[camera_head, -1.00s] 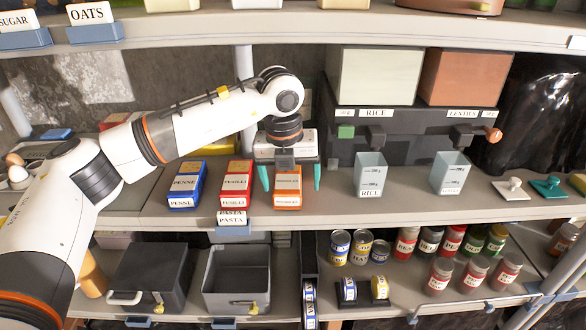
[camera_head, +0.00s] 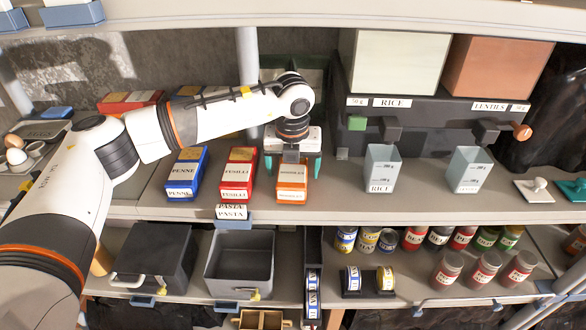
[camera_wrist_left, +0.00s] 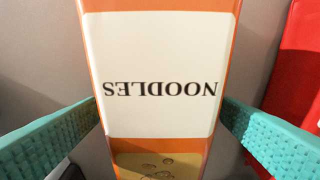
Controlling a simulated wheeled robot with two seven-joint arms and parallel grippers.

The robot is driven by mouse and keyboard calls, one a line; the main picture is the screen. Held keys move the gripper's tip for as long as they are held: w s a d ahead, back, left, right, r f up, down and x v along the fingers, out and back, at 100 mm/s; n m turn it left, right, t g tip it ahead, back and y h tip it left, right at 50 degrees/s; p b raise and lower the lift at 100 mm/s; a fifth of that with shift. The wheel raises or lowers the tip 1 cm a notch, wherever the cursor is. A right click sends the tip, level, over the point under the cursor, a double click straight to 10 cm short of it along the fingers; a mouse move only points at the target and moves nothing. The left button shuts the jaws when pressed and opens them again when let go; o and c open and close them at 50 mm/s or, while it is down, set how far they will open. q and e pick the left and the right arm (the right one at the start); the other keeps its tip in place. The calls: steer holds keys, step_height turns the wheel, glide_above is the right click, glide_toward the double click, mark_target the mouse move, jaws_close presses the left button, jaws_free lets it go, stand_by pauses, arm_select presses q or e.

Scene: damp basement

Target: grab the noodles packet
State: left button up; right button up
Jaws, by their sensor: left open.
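The noodles packet (camera_head: 292,190) is orange with a white label. It stands on the middle shelf at the right end of the row of boxes. In the left wrist view the packet (camera_wrist_left: 160,70) fills the middle, its NOODLES label upside down. My left gripper (camera_head: 293,168) is open, with its teal fingers on either side of the packet. In the left wrist view the gripper (camera_wrist_left: 160,110) has one finger close to each packet edge; I cannot tell whether they touch it. The packet's far side is hidden. My right gripper is not in view.
A red fusilli box (camera_head: 238,175) stands close to the left of the noodles, and a blue penne box (camera_head: 186,175) beyond it. A clear rice cup (camera_head: 381,168) stands to the right, with free shelf between. A PASTA tag (camera_head: 232,212) sits on the shelf's front edge.

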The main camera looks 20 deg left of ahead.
arm_select(q)
steer(key=c, duration=1.2)
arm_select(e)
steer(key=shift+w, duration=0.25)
